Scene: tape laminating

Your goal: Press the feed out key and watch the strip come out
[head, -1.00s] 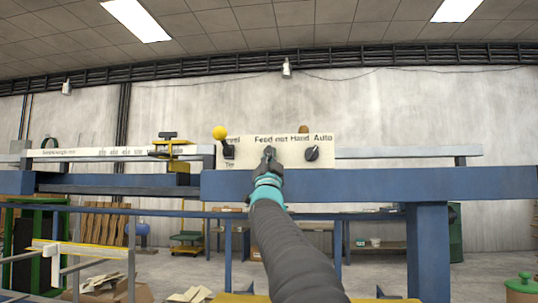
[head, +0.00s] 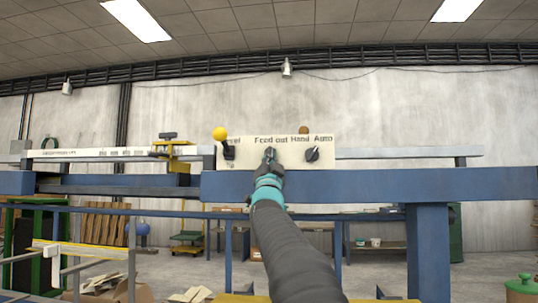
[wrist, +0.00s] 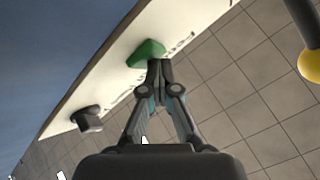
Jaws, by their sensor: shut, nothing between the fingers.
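The white control panel (head: 292,163) stands on the blue beam, with the printed words Feed out, Hand and Auto along its top. In the wrist view a green key (wrist: 147,52) sticks out of the panel beside the lettering. My gripper (head: 270,153) is in front of the panel below the words Feed out and hides the key in the head view. In the wrist view its closed fingertips (wrist: 160,66) are empty and right at the key's lower edge. I cannot tell whether they touch it. I cannot make out a strip coming out.
A black knob (head: 312,154) sits right of my gripper, and a lever with a yellow ball (head: 220,133) sits left. The blue beam (head: 370,185) runs below the panel. A yellow clamp-like fixture (head: 174,157) stands further left on the pale rail (head: 100,154).

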